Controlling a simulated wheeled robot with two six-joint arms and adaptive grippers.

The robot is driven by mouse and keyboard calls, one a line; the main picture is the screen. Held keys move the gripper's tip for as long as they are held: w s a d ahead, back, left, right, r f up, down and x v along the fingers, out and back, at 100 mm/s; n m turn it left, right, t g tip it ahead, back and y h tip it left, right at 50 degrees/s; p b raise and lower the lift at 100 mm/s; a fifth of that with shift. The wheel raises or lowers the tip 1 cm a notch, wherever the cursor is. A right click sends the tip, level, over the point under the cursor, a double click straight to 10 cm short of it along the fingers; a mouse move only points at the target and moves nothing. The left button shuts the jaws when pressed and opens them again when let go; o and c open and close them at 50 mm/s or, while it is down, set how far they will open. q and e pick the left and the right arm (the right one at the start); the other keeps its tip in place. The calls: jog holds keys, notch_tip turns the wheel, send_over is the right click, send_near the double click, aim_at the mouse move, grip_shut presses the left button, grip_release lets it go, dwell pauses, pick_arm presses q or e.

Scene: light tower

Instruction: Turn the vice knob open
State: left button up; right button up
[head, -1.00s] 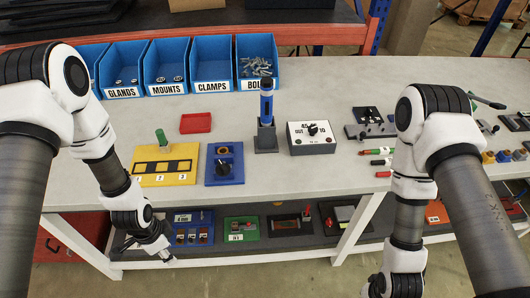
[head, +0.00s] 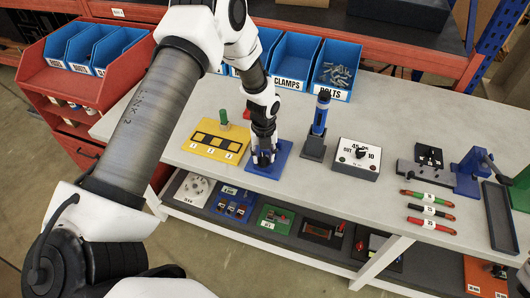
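A blue plate (head: 282,168) with dark round knob-like parts lies on the grey bench, right of the yellow numbered board. My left gripper (head: 264,160) points down over this plate and hides most of the dark parts. Its fingertips are small and dark, so I cannot tell whether they are open, shut or touching a knob. A grey and black clamp-like fixture (head: 428,156) stands farther right on the bench, clear of my gripper. I cannot tell for sure which part is the vice knob.
A yellow board (head: 215,152) with a green peg lies left of the plate. A blue and black upright tool (head: 320,118) in a stand and a grey dial box (head: 358,158) stand to its right. Blue bins (head: 292,63) line the back. Several marker-like rods lie at the right.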

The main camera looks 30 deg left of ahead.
pick_arm(q)
jog(key=shift+f, duration=0.1)
jog(key=shift+s+a, duration=0.1)
jog(key=shift+a, duration=0.05)
jog(key=shift+c, duration=1.4)
grip_shut()
